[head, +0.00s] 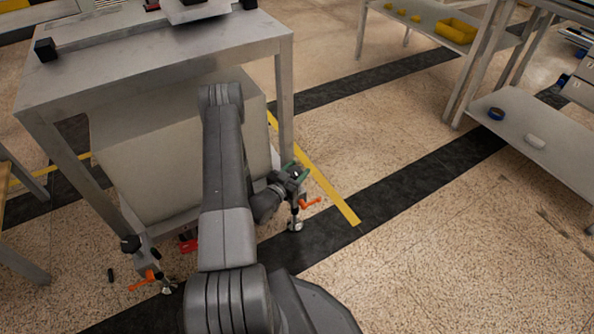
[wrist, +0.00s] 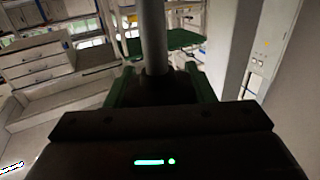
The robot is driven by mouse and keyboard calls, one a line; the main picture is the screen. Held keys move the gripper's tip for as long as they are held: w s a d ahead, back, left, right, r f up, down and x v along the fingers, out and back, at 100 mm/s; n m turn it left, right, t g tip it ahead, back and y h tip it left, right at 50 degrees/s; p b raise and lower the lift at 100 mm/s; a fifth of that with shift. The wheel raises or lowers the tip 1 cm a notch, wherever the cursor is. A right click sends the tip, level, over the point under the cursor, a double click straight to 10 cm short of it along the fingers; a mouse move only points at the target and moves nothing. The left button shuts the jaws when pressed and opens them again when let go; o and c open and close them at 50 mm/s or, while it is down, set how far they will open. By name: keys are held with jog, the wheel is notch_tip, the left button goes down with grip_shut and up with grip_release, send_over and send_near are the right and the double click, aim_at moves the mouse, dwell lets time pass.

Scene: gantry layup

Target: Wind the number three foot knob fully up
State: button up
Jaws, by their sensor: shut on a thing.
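A levelling foot (head: 295,224) with an orange handle (head: 310,203) stands on the floor by the table's right front leg. My gripper (head: 296,171) is at the top of this foot and hides its knob in the head view. In the wrist view, my gripper's green fingers (wrist: 162,88) are shut on a dark foot knob (wrist: 168,84), with a grey post (wrist: 152,35) beyond it. A second foot at the left has a black knob (head: 130,243) and an orange handle (head: 144,281). I see no readable number on either foot.
A metal table (head: 130,75) stands over a large grey box (head: 165,160). A red item (head: 188,242) lies beneath, partly behind my arm. Shelving (head: 545,140) is at the right. The floor between is clear, with black and yellow tape.

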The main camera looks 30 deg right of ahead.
jog(key=shift+f+n+t+y, duration=0.1)
jog(key=shift+n+t+y, duration=0.3)
jog(key=shift+n+t, duration=0.1)
jog(key=shift+n+t+y+b, duration=0.6)
jog(key=shift+t+b, duration=0.05)
jog(key=shift+t, duration=0.25)
jog(key=n+t+y+b, duration=0.1)
jog(key=y, duration=0.1)
jog(key=n+t+y, duration=0.1)
jog(key=n+t, duration=0.1)
jog(key=shift+w+a+y+b, duration=0.15)
jog(key=shift+y+b, duration=0.2)
jog(key=shift+y, duration=0.05)
jog(key=n+t+y+b, duration=0.1)
jog(key=y, duration=0.1)
jog(key=n+t+y, duration=0.1)
jog(key=n+y, duration=0.1)
jog(key=shift+w+a+b, duration=0.1)
jog(key=shift+a+b, duration=0.1)
jog(key=shift+b, duration=0.15)
jog(key=shift+w+a+n+t+y+b, duration=0.1)
jog(key=shift+n+t+y+b, duration=0.2)
jog(key=shift+n+y, duration=0.5)
jog(key=shift+w+a+n+t+y+b, duration=0.1)
jog(key=shift+n+t+y+b, duration=0.3)
jog(key=shift+y, duration=0.7)
jog(key=o, duration=1)
